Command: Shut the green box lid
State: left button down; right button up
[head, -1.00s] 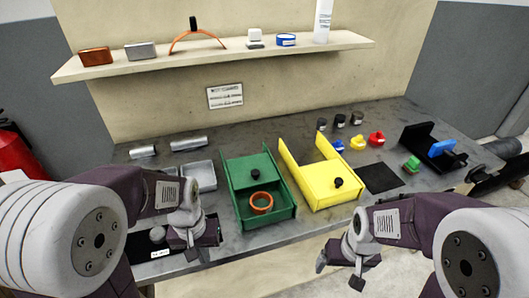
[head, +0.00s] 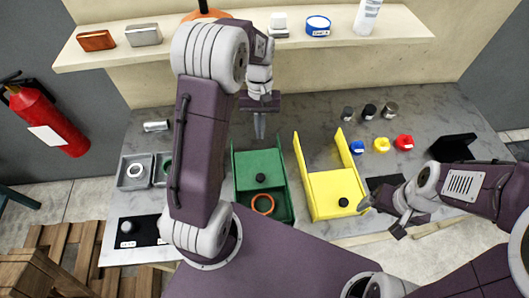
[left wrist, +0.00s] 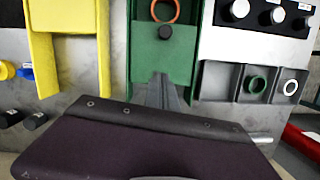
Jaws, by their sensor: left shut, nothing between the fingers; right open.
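The green lid (head: 259,163) covers the far part of the green box (head: 289,207). Its black knob (head: 261,178) is near the lid's front edge. An orange ring (head: 263,204) lies in the uncovered near part. My left gripper (head: 260,130) is shut and empty, pointing down behind the lid's far end. In the left wrist view its fingertips (left wrist: 162,82) are close to the edge of the green lid (left wrist: 160,57); I cannot tell whether they touch. My right gripper (head: 380,217) is open and empty near the table's front edge, right of the yellow box.
A yellow box (head: 333,190) with a black knob stands right of the green one. Grey trays (head: 135,172) are to the left, partly behind my left arm. Small jars (head: 369,111) and coloured pieces (head: 381,144) sit at the back right. A shelf (head: 180,55) overhangs the back.

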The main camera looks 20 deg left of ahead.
pick_arm(q)
send_near(261, 164)
jog(key=x, duration=0.1)
jog(key=p+x, duration=0.1)
jog(key=x, duration=0.1)
jog(key=shift+s+d+r, duration=0.15)
jog(key=shift+s, duration=0.15)
jog(key=s, duration=0.1)
jog(key=s+d+f+p, duration=0.1)
jog(key=shift+s+d+f, duration=0.1)
jog(key=shift+s+d, duration=0.05)
jog(key=shift+s, duration=0.25)
jog(key=shift+s+d+f+p, duration=0.15)
jog(key=shift+s+d+p, duration=0.05)
jog(key=shift+s+p, duration=0.15)
jog(key=shift+s, duration=0.1)
pick_arm(e)
jog(key=shift+w+d+r, duration=0.1)
jog(key=shift+w+r, duration=0.1)
jog(key=shift+r, duration=1.05)
